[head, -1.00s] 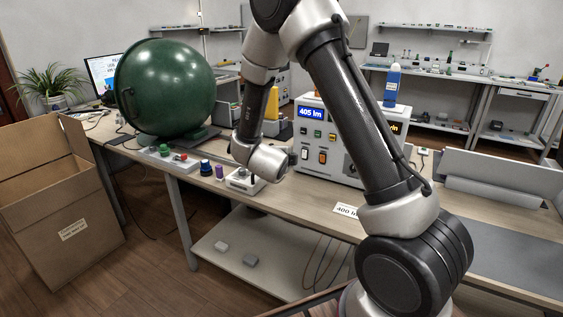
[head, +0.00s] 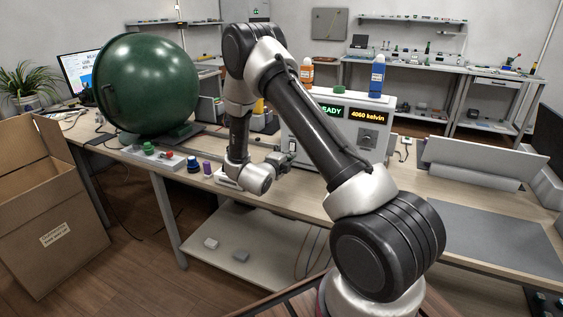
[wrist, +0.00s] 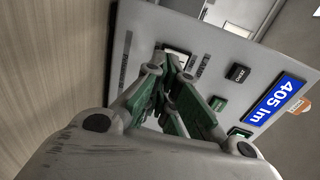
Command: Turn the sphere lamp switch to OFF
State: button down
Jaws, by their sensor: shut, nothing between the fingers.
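The white instrument box (head: 373,138) stands on the bench, with its left front hidden behind my arm in the head view. In the wrist view its panel (wrist: 221,45) fills the upper right, tilted, with a blue "405 lm" display (wrist: 280,101). A pale-framed switch (wrist: 177,56) on the panel sits just beyond my fingertips, which partly cover it. In the head view my gripper (head: 284,159) is in front of the box. The green sphere (head: 150,85) stands at left.
Black (wrist: 238,73) and green (wrist: 217,103) buttons lie near the fingers. Orange (head: 307,74) and blue (head: 377,76) bottles stand on the box. Small knobs and bottles sit on the bench by the sphere. An open cardboard box (head: 60,235) stands at left.

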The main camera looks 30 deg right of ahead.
jog(key=shift+x, duration=1.45)
jog(key=shift+f, duration=0.1)
